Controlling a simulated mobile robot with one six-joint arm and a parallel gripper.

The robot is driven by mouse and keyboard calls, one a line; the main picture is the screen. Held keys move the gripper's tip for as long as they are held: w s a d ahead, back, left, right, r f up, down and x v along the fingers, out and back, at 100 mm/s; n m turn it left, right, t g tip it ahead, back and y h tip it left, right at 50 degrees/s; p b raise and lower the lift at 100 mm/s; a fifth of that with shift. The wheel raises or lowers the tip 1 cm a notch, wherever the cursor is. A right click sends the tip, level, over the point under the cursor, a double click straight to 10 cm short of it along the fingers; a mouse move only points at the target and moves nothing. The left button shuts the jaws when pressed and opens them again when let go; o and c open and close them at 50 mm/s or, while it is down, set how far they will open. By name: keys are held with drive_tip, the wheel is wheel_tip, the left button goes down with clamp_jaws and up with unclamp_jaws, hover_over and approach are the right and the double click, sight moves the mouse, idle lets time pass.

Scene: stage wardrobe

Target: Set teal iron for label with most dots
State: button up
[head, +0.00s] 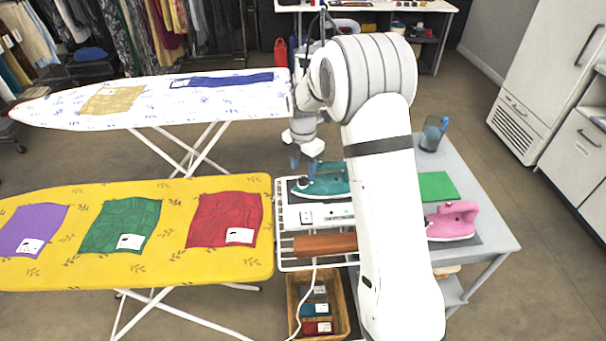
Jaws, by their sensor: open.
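On the yellow ironing board (160,270) lie a purple cloth (38,222), a green cloth (120,217) and a red cloth (222,212). Each bears a white label: purple's (31,246), green's (130,241), red's (239,235). Their dark marks are too small to count.
A pink iron (452,222), a green piece (436,187) and a blue jug (433,133) share the grey table (490,240). A white rack (284,225) with a wooden bar sits at its left. A basket (341,320) stands below. A white-blue board (230,105) lies behind.

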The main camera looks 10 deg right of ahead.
sight(303, 179)
drive_tip(key=shift+f, duration=1.85)
drive_tip(key=c, duration=1)
